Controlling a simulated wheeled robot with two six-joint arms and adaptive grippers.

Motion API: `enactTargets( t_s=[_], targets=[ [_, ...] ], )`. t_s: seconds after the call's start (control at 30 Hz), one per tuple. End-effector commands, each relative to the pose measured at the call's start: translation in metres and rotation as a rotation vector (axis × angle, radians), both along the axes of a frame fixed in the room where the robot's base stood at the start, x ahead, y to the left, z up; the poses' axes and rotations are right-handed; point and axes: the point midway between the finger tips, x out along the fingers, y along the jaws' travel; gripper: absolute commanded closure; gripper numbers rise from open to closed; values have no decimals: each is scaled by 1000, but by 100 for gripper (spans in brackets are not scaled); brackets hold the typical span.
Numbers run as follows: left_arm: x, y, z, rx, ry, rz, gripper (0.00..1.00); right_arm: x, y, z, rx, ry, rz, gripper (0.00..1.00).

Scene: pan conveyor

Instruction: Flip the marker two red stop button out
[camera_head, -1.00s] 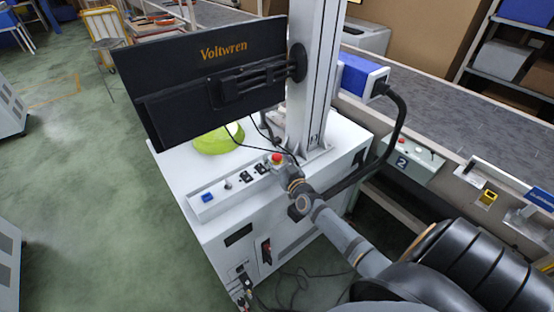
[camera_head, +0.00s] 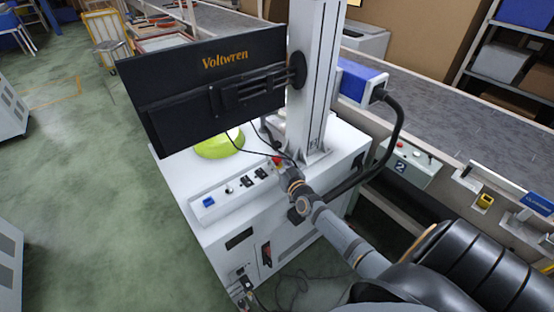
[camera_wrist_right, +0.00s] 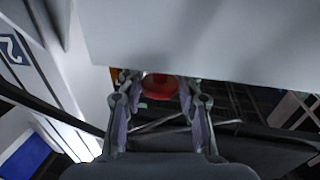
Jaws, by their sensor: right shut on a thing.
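A red stop button (camera_head: 277,160) is at the right end of the sloped control strip on the white cabinet, below the monitor post. My right gripper (camera_head: 283,169) is at this button and partly covers it in the head view. In the right wrist view the red button (camera_wrist_right: 160,86) is between the two fingers of my right gripper (camera_wrist_right: 160,100), which is shut on it. My left gripper is not in view.
A black Voltwren monitor (camera_head: 205,85) hangs over the cabinet (camera_head: 225,225). A green-yellow round thing (camera_head: 220,144) lies under it. A thick black cable (camera_head: 400,130) loops right of the post. Open green floor (camera_head: 75,165) is at left.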

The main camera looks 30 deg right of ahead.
Motion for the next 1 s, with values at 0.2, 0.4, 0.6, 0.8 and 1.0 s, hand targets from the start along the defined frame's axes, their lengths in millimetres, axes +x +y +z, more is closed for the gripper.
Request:
enactTargets(
  t_s=[0.2, 0.4, 0.6, 0.8, 1.0],
  targets=[
    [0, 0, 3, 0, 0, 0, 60, 1, 0, 5, -2, -7, -1, 100],
    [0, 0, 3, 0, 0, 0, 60, 1, 0, 5, -2, -8, -1, 46],
    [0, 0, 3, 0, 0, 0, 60, 0, 0, 4, -2, -5, -1, 40],
    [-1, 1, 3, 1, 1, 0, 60, -4, 1, 4, 0, -5, 0, 40],
    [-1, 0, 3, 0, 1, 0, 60, -45, 5, 2, -1, -1, 1, 40]
  ],
)
